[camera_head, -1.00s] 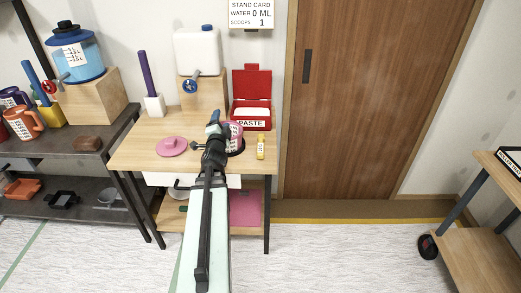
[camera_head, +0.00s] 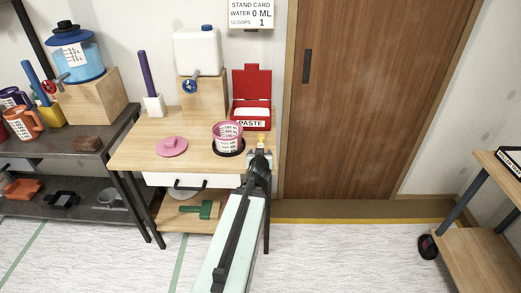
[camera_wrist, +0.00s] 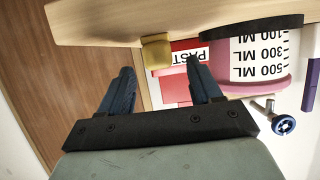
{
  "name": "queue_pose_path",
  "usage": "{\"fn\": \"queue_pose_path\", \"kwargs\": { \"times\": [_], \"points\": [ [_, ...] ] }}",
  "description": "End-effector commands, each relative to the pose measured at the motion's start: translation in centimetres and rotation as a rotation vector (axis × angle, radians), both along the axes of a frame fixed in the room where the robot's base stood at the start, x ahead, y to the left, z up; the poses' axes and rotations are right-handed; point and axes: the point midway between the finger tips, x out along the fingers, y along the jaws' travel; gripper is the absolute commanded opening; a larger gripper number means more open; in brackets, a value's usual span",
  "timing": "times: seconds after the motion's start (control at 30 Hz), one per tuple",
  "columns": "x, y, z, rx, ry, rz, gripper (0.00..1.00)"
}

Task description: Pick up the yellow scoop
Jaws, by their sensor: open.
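The yellow scoop (camera_head: 261,141) is at the right front of the wooden table, largely hidden behind my gripper (camera_head: 260,154) in the head view. Its yellow end (camera_wrist: 157,52) shows in the wrist view at the table edge, just past the fingertips and roughly between them. My gripper (camera_wrist: 160,80) is open, with its two dark fingers apart and nothing visible between them.
The pink measuring cup (camera_head: 228,136) stands on a dark round base close left of my gripper. Behind is the open red paste box (camera_head: 251,116). A pink lid (camera_head: 172,146) lies at the left of the wooden table (camera_head: 130,152).

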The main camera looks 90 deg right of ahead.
Motion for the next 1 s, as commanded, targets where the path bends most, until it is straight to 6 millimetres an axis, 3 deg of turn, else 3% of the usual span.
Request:
{"fn": "queue_pose_path", "kwargs": {
  "times": [0.4, 0.73, 1.0],
  "points": [
    [0.0, -4.0, -1.6, 0.0, -0.002, -0.001, 0.64],
    [0.0, -4.4, -1.8, -0.001, -0.001, -0.002, 0.64],
    [0.0, -4.4, -1.8, -0.001, -0.001, -0.002, 0.39]
  ]
}}
